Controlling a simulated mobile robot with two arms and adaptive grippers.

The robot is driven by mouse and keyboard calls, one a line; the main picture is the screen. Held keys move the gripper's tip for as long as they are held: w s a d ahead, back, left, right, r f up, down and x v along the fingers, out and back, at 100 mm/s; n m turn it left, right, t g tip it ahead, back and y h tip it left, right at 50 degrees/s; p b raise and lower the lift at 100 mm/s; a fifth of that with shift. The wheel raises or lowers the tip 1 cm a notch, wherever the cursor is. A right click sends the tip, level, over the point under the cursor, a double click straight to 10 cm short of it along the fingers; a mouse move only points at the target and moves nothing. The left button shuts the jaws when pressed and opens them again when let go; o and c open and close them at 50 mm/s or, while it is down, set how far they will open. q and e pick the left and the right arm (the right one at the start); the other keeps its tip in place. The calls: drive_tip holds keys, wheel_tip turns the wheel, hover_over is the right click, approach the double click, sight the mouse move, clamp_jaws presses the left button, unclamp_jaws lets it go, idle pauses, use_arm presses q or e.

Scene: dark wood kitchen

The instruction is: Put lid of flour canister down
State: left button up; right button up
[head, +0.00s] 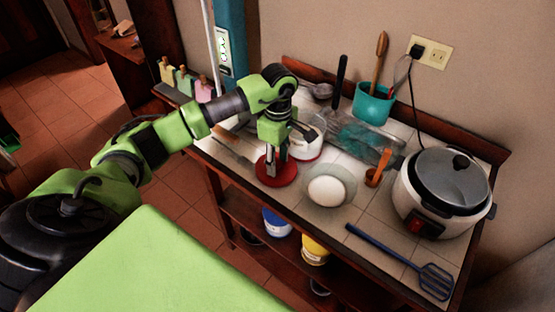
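The red round lid (278,177) is at the front edge of the tiled counter, directly under my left gripper (276,160). The gripper points down and its fingertips reach the middle of the lid. The fingers are small here, so I cannot tell whether they grip its knob or stand apart around it. The lid looks level and at or very near the counter surface. A white canister with a red band (308,148), likely the flour canister, stands just behind, partly hidden by my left arm. My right gripper is not in view.
A glass bowl with white contents (327,190) stands close right of the lid.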

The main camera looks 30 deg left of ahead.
sight(278, 162)
use_arm(q)
drive_tip(key=shift+r, duration=0.1)
drive_tip(key=shift+r, duration=0.2)
drive_tip(key=shift+w+r, duration=0.1)
drive_tip(key=shift+r, duration=0.15)
wheel_tip(278, 162, up, 12)
drive_tip(key=b, duration=0.3)
drive_tip(key=shift+f, duration=0.25)
